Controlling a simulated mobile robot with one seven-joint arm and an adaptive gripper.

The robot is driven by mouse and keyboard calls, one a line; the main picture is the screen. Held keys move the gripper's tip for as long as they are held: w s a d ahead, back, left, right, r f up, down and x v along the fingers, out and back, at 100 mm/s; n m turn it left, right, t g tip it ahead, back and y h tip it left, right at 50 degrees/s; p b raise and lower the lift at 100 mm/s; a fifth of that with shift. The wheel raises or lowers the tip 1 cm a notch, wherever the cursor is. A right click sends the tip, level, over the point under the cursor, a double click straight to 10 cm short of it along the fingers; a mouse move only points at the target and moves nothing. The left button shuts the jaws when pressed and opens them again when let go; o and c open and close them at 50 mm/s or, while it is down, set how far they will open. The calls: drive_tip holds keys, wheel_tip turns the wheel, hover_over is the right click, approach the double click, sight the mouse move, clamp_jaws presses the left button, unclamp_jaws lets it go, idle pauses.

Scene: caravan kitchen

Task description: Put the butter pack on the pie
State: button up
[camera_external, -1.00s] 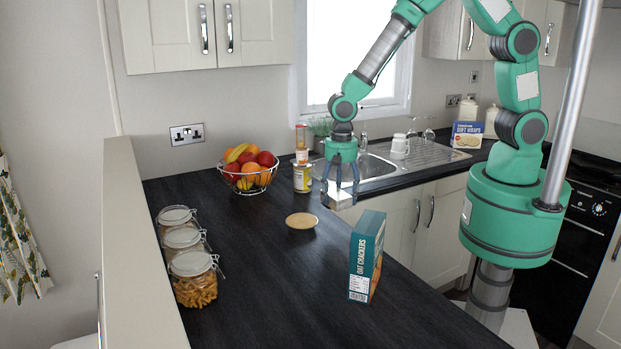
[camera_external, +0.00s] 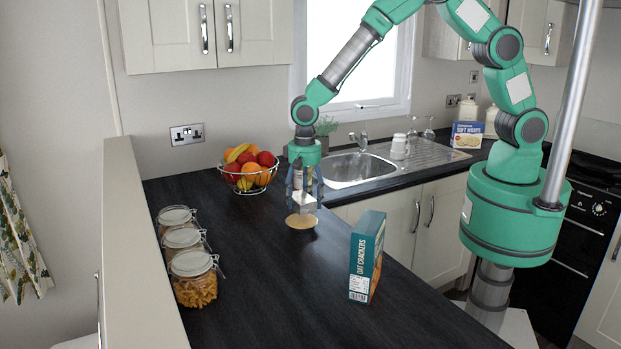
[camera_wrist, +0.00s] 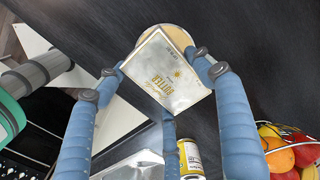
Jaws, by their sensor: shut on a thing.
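The butter pack (camera_wrist: 160,78) is a pale block with gold lettering, held between the blue fingers of my gripper (camera_wrist: 158,80). In the external view the butter pack (camera_external: 304,200) shows at the fingertips of my gripper (camera_external: 304,200), directly over the pie. The pie (camera_external: 301,222) is a round golden-brown disc on the dark worktop. In the wrist view the pie (camera_wrist: 180,35) is partly hidden behind the pack. I cannot tell whether the pack touches the pie.
An oat crackers box (camera_external: 366,258) stands to the right on the worktop (camera_external: 262,285). A fruit basket (camera_external: 248,176) is behind left, and glass jars (camera_external: 193,278) line the left edge. A yellow-labelled can (camera_wrist: 190,158) shows in the wrist view. The sink (camera_external: 358,168) is behind.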

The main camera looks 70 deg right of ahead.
sight(305, 196)
drive_tip(key=shift+f, duration=1.75)
drive_tip(key=shift+f, duration=0.1)
drive_tip(key=o, duration=1.4)
drive_tip(key=shift+c, duration=0.2)
wheel_tip(305, 196, up, 12)
drive_tip(key=shift+r, duration=0.1)
